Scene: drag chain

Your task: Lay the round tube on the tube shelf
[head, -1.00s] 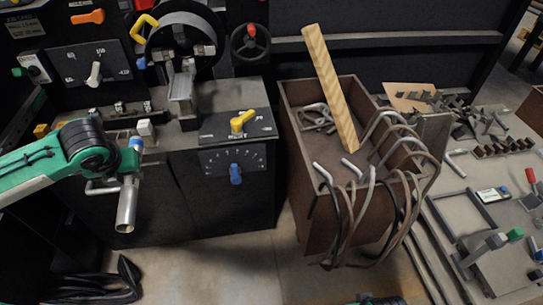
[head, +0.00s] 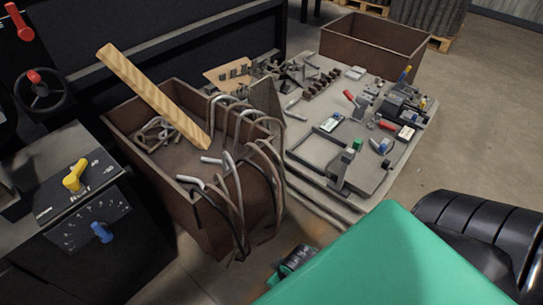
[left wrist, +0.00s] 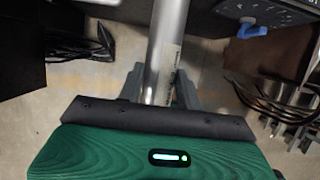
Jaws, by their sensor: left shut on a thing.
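In the left wrist view my left gripper (left wrist: 159,84) is shut around the round tube (left wrist: 168,30), a smooth grey metal tube with a small printed label. The tube runs from between the fingers up past the top edge, so its far end is out of sight. Dark cabinets and floor show behind it. In the head view neither the left gripper nor the tube shows. A green and black part of my own arm fills the lower right there, and I see no right gripper jaws. I cannot make out which thing is the tube shelf.
A brown open box (head: 187,190) holds bent rods, several hanging over its side, and a wooden plank (head: 160,98) leans out. A low grey table (head: 308,163) carries tools and small parts. A second brown box (head: 365,48) stands behind. Floor at right (head: 470,120) is clear.

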